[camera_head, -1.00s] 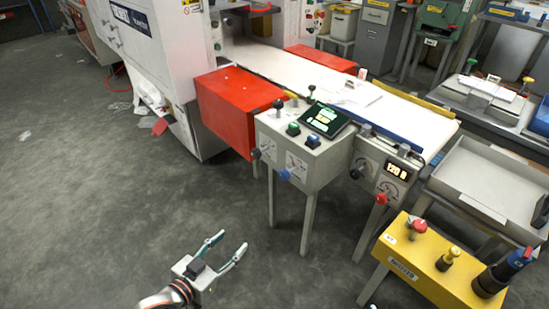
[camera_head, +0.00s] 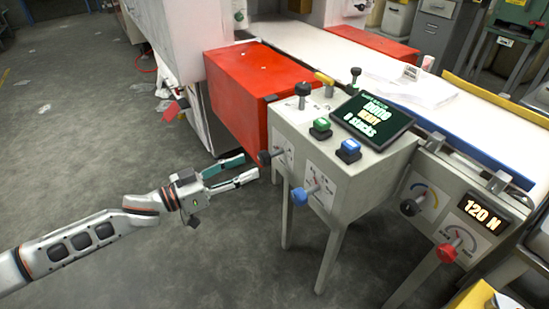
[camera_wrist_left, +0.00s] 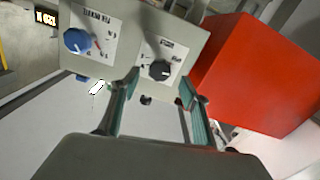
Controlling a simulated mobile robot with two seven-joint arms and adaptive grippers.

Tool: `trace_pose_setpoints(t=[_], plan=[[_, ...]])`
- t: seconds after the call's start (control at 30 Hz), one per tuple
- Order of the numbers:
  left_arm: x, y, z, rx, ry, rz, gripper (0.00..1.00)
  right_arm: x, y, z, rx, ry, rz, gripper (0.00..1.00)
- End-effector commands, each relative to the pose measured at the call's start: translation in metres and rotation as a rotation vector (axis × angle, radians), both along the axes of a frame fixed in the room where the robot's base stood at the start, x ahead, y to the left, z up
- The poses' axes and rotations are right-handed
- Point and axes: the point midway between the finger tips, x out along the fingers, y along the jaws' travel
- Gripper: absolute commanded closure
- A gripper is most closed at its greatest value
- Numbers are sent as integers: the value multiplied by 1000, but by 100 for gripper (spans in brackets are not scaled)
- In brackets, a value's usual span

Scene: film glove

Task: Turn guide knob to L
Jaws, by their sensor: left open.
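A grey control box (camera_head: 355,175) carries a black knob (camera_head: 265,158) and a blue knob (camera_head: 300,196) on its front, each with a white dial plate. I cannot read which one is the guide knob. In the left wrist view the black knob (camera_wrist_left: 159,70) sits ahead between my fingers, and the blue knob (camera_wrist_left: 76,40) is to its left. My left gripper (camera_head: 250,167) is open and empty. Its fingertips are close to the black knob, apart from it in the wrist view. My right gripper is not in view.
A red box (camera_head: 255,90) stands beside the control box. A conveyor unit at the right has a black knob (camera_head: 411,207), a red knob (camera_head: 446,252) and a "120 N" display (camera_head: 482,213). Green and blue buttons and a screen (camera_head: 372,118) are on top.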

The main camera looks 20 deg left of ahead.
Motion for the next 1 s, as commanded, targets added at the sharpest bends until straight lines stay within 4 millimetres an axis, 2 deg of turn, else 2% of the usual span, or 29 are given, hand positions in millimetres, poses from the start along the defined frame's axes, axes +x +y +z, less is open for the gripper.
trace_pose_setpoints(t=[0.6,1.0], plan=[[53,-41,0,0,-1,0,55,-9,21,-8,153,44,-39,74],[61,-47,2,2,-3,1,55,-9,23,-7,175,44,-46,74]])
